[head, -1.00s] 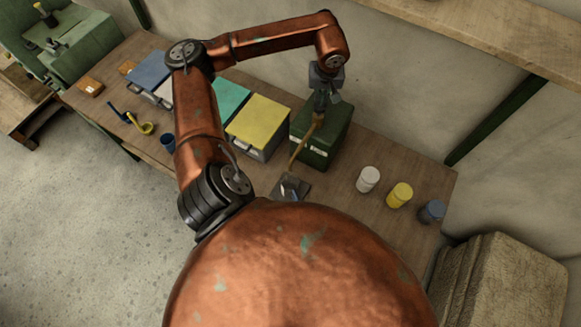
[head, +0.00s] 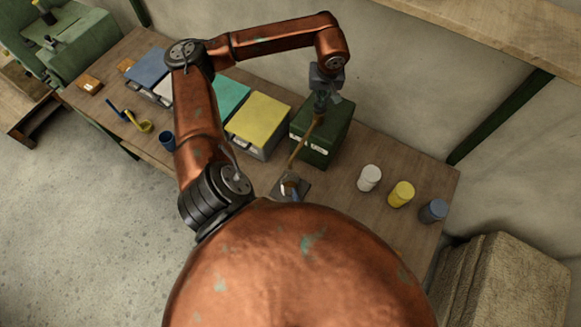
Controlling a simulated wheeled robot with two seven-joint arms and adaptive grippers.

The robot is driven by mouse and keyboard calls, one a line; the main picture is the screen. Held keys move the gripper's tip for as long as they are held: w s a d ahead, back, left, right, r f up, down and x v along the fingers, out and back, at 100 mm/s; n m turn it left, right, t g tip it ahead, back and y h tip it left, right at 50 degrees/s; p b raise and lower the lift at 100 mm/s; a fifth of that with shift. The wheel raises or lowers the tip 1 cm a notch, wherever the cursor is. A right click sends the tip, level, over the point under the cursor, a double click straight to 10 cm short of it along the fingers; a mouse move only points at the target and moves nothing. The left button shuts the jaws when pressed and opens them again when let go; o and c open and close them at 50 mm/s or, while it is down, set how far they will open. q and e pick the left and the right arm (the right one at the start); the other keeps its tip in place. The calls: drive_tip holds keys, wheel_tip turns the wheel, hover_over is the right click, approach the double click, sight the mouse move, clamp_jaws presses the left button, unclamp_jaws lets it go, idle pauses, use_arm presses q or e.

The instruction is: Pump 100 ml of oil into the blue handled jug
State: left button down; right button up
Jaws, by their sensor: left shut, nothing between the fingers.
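A green box-shaped oil container (head: 328,143) stands at the back of the bench, with a brown spout (head: 302,143) slanting from its top down toward the front left. My left gripper (head: 321,103) is shut and empty, over the top of the container at the upper end of the spout. I cannot tell whether it touches the pump. Below the spout's lower end, a small vessel with a blue part (head: 294,194), perhaps the blue handled jug, sits on a dark plate (head: 304,187). My own body hides part of it, and its fill level cannot be seen. My right gripper is not in view.
A white jar (head: 369,178), a yellow jar (head: 401,194) and a blue jar (head: 433,211) stand at the right of the bench. A yellow-lidded box (head: 258,121) is left of the container. A dark blue cup (head: 167,141) stands near the front edge.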

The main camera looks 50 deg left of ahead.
use_arm(q)
drive_tip(key=shift+r+p, duration=1.15)
drive_tip(key=shift+r, duration=1.3)
drive_tip(key=shift+f, duration=0.15)
drive_tip(key=shift+f+b, duration=0.45)
drive_tip(key=shift+b, duration=0.05)
drive_tip(key=shift+f+b, duration=1.65)
drive_tip(key=shift+f, duration=0.5)
drive_tip(key=shift+r, duration=0.2)
drive_tip(key=shift+r+p, duration=1.45)
drive_tip(key=shift+r, duration=1.15)
